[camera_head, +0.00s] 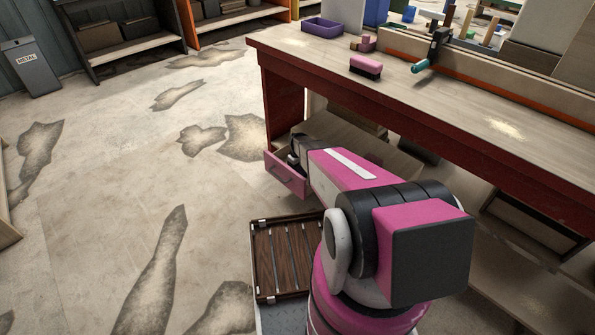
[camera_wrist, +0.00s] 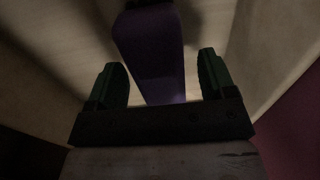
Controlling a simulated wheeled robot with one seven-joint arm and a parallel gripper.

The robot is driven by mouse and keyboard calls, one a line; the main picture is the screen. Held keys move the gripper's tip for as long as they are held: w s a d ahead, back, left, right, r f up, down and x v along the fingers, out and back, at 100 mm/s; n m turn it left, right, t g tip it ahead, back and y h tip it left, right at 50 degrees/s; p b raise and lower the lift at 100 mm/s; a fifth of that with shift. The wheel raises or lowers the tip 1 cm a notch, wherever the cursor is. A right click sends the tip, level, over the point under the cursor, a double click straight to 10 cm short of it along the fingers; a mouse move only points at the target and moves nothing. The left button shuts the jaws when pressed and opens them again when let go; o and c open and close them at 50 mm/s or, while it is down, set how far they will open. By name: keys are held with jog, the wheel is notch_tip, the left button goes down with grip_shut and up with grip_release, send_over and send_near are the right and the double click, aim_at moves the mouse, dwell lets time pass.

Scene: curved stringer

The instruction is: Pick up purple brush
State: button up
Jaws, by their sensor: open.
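A long purple thing, which looks like the purple brush (camera_wrist: 152,48), lies in the middle of the dim wrist view. My gripper (camera_wrist: 159,68) is open, with one dark finger on each side of it and a visible gap on both sides. I cannot tell how deep the fingers reach around it. In the head view my gripper (camera_head: 297,152) is partly hidden by my arm, at an open red drawer (camera_head: 286,174) under the workbench. The brush is hidden in that view.
The workbench (camera_head: 470,105) stands above and right of my gripper. On it are a pink-topped block (camera_head: 366,66), a purple tray (camera_head: 322,28) and a clamp (camera_head: 432,50). A metal bin (camera_head: 30,68) stands at the far left. The floor on the left is clear.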

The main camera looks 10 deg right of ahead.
jog(key=shift+f, duration=0.3)
jog(key=c, duration=1.1)
jog(key=shift+o, duration=0.2)
notch_tip(320, 180, up, 10)
jog(key=shift+r, duration=0.1)
